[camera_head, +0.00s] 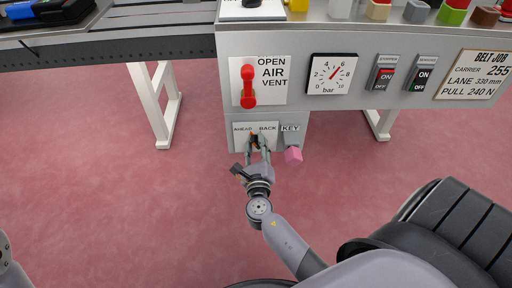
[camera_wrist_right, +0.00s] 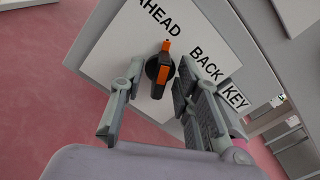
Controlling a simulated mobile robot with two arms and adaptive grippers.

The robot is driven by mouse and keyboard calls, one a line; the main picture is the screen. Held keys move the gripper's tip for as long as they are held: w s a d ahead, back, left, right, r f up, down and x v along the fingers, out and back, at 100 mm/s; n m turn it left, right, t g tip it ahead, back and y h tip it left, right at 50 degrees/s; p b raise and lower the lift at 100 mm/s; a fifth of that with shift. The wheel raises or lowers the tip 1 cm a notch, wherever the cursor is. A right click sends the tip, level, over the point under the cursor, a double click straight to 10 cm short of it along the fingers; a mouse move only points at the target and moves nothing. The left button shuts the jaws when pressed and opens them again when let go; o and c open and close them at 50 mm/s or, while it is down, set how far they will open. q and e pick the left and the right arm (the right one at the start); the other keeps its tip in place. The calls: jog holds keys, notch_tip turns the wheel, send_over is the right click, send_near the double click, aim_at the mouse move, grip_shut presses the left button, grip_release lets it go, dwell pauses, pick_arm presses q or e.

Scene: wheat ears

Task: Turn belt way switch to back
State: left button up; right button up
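The belt way switch is a black rotary knob with an orange pointer (camera_wrist_right: 159,70) on a white plate (camera_wrist_right: 105,50) marked AHEAD and BACK. In the right wrist view the pointer's tip leans toward the AHEAD word. In the head view the knob (camera_head: 256,140) is small and partly hidden by my right gripper (camera_head: 258,148). My right gripper (camera_wrist_right: 155,92) is open, with one finger on each side of the knob. Gaps show between the fingers and the knob. My left gripper is not in view; only a bit of grey arm shows at the lower left edge.
A pink-tagged key (camera_head: 293,154) hangs just right of the switch. Above are a red air vent handle (camera_head: 248,87), a pressure gauge (camera_head: 332,74) and two rocker switches (camera_head: 383,73) (camera_head: 423,74). A dark belt (camera_head: 130,30) runs left. The reddish floor below is clear.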

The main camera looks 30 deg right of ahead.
grip_shut()
dwell(0.4)
